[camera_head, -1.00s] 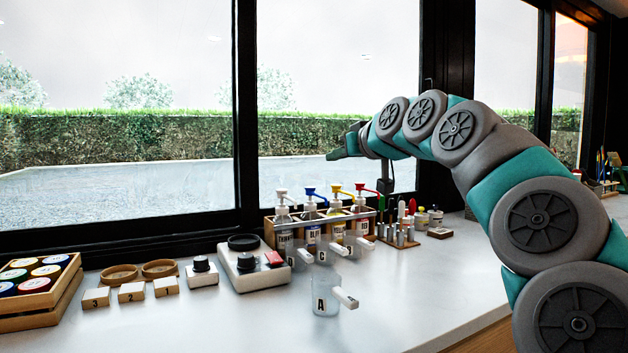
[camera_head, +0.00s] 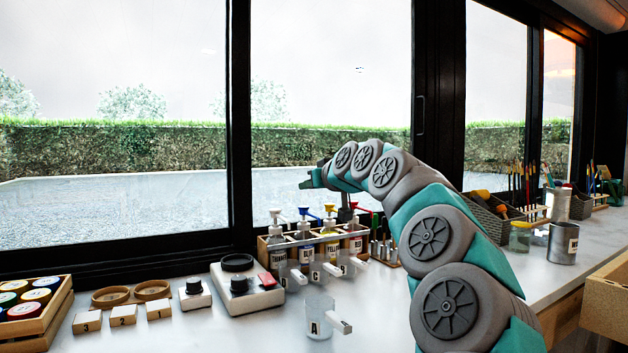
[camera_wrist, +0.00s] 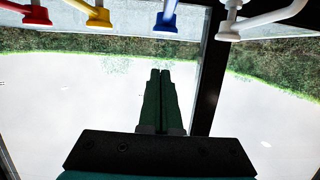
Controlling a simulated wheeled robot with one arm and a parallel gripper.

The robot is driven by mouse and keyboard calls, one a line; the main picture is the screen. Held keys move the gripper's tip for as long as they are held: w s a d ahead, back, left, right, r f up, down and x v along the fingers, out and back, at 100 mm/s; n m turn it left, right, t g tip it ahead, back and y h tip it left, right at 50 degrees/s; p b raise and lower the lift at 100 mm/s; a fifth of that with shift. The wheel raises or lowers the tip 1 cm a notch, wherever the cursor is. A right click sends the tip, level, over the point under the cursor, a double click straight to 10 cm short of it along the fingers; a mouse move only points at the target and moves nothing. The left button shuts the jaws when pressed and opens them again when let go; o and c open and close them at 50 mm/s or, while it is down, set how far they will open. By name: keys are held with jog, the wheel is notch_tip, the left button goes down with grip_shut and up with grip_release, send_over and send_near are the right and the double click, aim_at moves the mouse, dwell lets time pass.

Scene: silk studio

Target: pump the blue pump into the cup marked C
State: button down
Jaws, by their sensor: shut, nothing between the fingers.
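The blue pump (camera_head: 304,211) tops a bottle in a wooden rack (camera_head: 262,252), between the white pump (camera_head: 275,213) and the yellow pump (camera_head: 329,208). It also shows at the top of the wrist view (camera_wrist: 165,20). The clear cup marked C (camera_head: 315,271) stands before the rack among other handled cups. My gripper (camera_head: 304,181) is shut and empty, above the pump heads and near the blue one in the head view. In the wrist view its fingertips (camera_wrist: 160,73) are together, in line with the blue pump head but apart from it.
Cup A (camera_head: 318,320) stands nearer on the counter. A white device with a knob (camera_head: 262,299) stands left of the cups. Numbered blocks (camera_head: 123,315) and a jar crate (camera_head: 60,300) are farther left.

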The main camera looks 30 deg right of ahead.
jog(key=shift+s+f, duration=0.15)
jog(key=shift+f, duration=1.6)
